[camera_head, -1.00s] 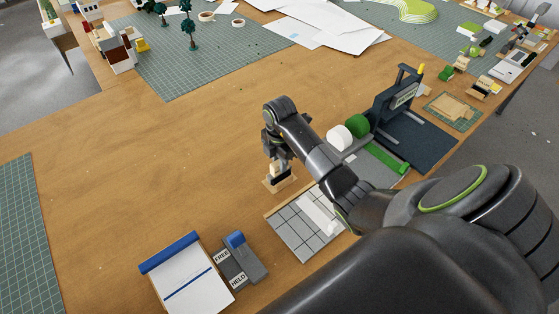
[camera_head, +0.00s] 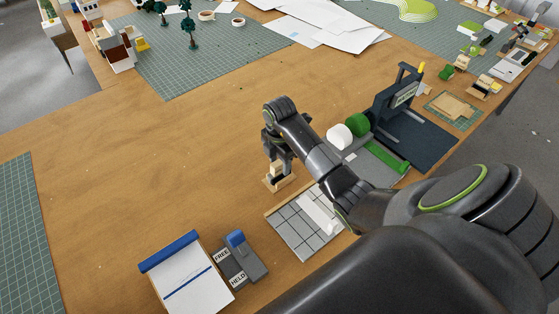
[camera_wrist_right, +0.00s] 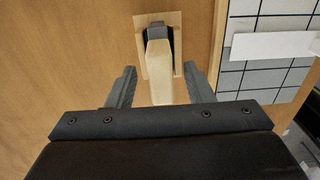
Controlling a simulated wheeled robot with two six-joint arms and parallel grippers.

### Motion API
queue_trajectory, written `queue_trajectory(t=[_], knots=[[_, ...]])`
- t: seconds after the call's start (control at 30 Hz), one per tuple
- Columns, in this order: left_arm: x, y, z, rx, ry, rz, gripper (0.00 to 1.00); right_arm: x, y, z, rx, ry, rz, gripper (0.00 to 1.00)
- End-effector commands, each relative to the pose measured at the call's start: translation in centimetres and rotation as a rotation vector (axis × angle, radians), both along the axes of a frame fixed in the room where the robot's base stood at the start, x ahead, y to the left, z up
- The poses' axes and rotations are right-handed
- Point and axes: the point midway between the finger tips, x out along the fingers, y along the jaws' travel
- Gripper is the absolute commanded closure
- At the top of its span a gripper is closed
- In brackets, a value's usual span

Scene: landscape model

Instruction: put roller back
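The roller (camera_wrist_right: 158,75) shows in the right wrist view as a pale wooden handle with a dark part at its far end. That end is over a small wooden plate (camera_wrist_right: 174,25); whether it rests there is hard to tell. In the head view the plate (camera_head: 282,185) lies on the table below my right gripper (camera_head: 277,165). In the right wrist view the right gripper (camera_wrist_right: 158,88) is open. One finger is on each side of the handle, with a gap on both sides. My left gripper is not in view.
A grey tiled tray (camera_head: 283,228) with a white strip is close to the right. A dark press frame (camera_head: 385,105), a white cylinder (camera_head: 340,137) and a green cylinder (camera_head: 357,124) stand behind my arm. A notepad (camera_head: 185,275) lies in front.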

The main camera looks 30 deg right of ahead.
Motion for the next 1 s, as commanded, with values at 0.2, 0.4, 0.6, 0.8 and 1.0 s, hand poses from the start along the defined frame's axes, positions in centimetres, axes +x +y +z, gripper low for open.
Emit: queue_trajectory(t=[0.2,0.4,0.6,0.8,1.0], knots=[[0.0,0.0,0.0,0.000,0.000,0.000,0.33,0.0,0.0,0.0,0.000,0.001,0.000,0.53],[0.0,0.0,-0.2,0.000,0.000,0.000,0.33,0.1,-0.1,1.6,-0.002,-0.004,0.001,0.53],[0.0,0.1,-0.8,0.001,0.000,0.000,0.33,0.1,-0.1,6.1,-0.003,-0.007,0.002,0.53],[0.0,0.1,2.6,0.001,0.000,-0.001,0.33,0.0,0.0,9.3,0.000,0.000,-0.001,0.53],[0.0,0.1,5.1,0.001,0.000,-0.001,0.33,0.0,0.0,11.7,0.000,0.000,0.000,0.53]])
